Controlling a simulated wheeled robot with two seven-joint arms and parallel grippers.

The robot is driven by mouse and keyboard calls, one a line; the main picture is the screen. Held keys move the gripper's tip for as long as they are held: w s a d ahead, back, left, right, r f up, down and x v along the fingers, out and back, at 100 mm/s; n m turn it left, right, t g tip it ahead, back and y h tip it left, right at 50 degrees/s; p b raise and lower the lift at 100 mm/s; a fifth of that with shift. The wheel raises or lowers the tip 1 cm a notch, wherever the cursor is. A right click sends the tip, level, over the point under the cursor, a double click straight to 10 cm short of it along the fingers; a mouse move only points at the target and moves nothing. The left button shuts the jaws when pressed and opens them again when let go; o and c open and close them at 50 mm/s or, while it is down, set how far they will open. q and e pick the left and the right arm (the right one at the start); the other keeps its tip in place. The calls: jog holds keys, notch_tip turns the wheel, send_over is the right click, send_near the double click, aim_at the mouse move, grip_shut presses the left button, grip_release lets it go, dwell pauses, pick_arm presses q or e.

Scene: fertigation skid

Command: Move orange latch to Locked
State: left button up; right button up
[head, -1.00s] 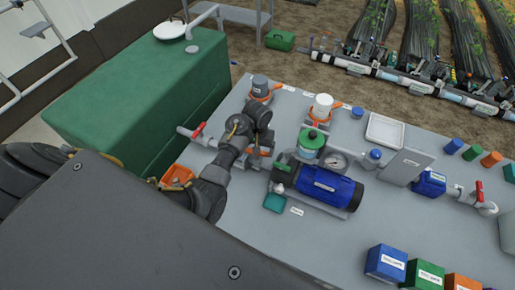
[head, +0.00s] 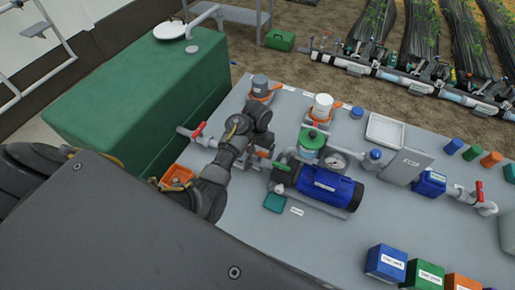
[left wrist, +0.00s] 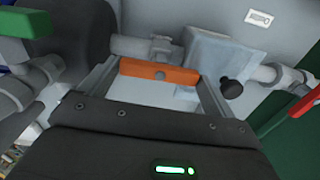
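Whether the fingertips touch the bar I cannot tell. In the head view my left gripper (head: 256,148) is low over the skid, left of the blue pump, with orange partly showing beside it. My own wrist hides most of the latch there. My right gripper is not in view.
Pipes with a red-handled valve (head: 199,130) run left of my gripper towards the green tank (head: 135,85). A blue pump (head: 325,187) stands close on the right. A black knob (left wrist: 232,88) is near the right finger. The skid top in front of the pump is partly clear.

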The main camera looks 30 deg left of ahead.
pick_arm(q)
jog(key=shift+o, duration=0.9)
jog(key=shift+n, duration=0.3)
